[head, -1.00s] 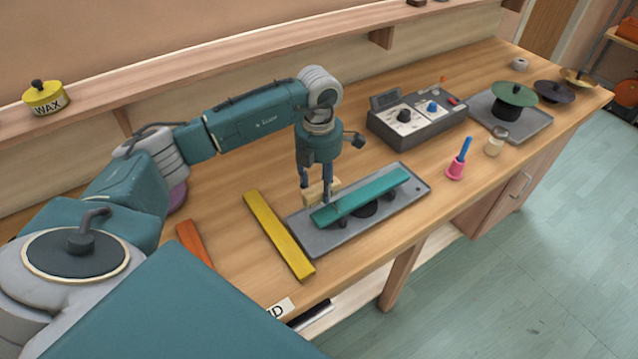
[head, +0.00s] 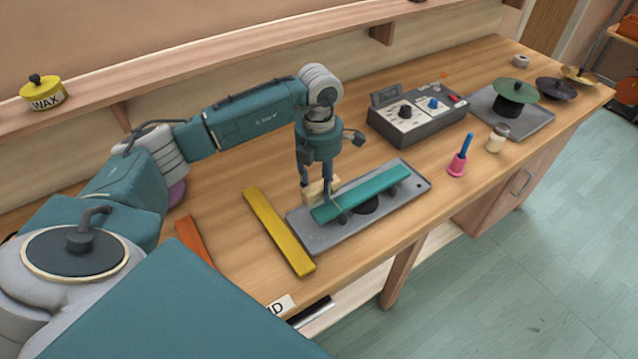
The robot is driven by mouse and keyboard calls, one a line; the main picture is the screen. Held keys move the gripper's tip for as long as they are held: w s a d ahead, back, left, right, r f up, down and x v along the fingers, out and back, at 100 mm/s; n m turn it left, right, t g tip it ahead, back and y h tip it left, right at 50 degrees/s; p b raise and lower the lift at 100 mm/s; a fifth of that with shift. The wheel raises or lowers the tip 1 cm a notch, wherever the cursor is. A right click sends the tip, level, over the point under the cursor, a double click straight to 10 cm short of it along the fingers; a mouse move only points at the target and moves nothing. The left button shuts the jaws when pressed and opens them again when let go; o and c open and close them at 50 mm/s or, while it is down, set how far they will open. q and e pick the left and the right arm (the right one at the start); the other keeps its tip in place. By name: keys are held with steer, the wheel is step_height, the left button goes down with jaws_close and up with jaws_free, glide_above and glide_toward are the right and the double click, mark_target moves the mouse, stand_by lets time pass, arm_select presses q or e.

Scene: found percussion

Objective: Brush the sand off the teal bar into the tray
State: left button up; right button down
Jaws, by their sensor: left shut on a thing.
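The teal bar (head: 375,190) lies raised above the grey tray (head: 318,240), on dark supports that show beneath it. Small pale specks show on the tray's left part; I cannot make out sand on the bar. My left gripper (head: 318,190) points down at the bar's left end, shut on a pale wooden block-like thing (head: 313,192), which looks like the brush. The block is at the bar's left end; the fingers hide part of it, and I cannot tell whether it touches the bar. My right gripper is not in view.
A yellow bar (head: 278,231) lies left of the tray, an orange bar (head: 193,241) further left. A grey control box (head: 418,118) stands behind. A pink holder with blue handle (head: 458,163) and a small jar (head: 496,138) stand right. Free bench surface lies between.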

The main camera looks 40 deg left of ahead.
arm_select(q)
steer(key=shift+s+d+p, duration=0.1)
steer(key=shift+s+d, duration=0.15)
steer(key=shift+d, duration=0.4)
steer(key=shift+s+d+p, duration=0.15)
steer(key=shift+s+d, duration=0.15)
steer(key=shift+d, duration=0.4)
steer(key=shift+s+d+p, duration=0.1)
steer(key=shift+s+d, duration=0.15)
steer(key=shift+d, duration=0.4)
steer(key=shift+s+d, duration=0.25)
steer(key=shift+d, duration=0.3)
steer(key=shift+s+d, duration=0.2)
steer(key=shift+d, duration=0.3)
steer(key=shift+r+p, duration=1.5)
steer(key=shift+r, duration=1.1)
steer(key=shift+f, duration=0.1)
